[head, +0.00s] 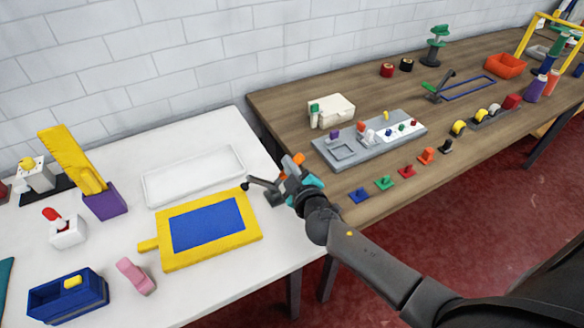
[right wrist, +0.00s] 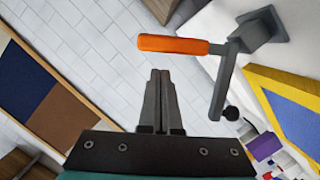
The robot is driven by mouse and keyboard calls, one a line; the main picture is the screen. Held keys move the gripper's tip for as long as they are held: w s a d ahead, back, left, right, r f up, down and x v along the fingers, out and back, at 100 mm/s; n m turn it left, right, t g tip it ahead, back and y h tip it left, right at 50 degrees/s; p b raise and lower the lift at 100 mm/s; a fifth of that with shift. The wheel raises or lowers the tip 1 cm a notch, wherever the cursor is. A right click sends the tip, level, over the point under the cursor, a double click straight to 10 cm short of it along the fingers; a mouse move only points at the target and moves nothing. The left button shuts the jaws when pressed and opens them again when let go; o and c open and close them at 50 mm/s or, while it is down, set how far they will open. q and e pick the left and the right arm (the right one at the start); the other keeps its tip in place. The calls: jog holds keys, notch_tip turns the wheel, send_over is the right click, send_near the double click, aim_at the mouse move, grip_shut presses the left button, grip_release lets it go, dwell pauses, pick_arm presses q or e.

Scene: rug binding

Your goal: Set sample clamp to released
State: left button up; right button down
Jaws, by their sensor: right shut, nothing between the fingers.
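A clamp with an orange handle (right wrist: 173,44), a grey arm (right wrist: 222,84) and a dark ball tip (right wrist: 231,113) shows in the right wrist view. Its grey base (right wrist: 262,30) stands on the white table. In the head view its ball tip (head: 245,186) is near the yellow-framed board's upper right corner; I cannot tell whether it touches. My right gripper (right wrist: 160,75) is shut and empty, with the handle beyond its fingertips and a gap between them. In the head view the gripper (head: 290,178) partly hides the clamp. My left gripper is not in view.
The yellow-framed board (head: 165,262) and white tray (head: 160,200) lie left of the clamp. The wooden table (head: 285,105) at right holds a grey panel (head: 325,150), several coloured pegs and another clamp with a green handle (head: 430,87). A brick wall stands behind.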

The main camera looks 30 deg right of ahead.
jog(key=shift+d+f, duration=0.45)
jog(key=shift+f, duration=0.05)
jog(key=shift+d+f+m+y+b, duration=0.4)
jog(key=shift+d+f+m+b, duration=0.25)
jog(key=shift+d+m, duration=0.45)
jog(key=shift+a, duration=0.15)
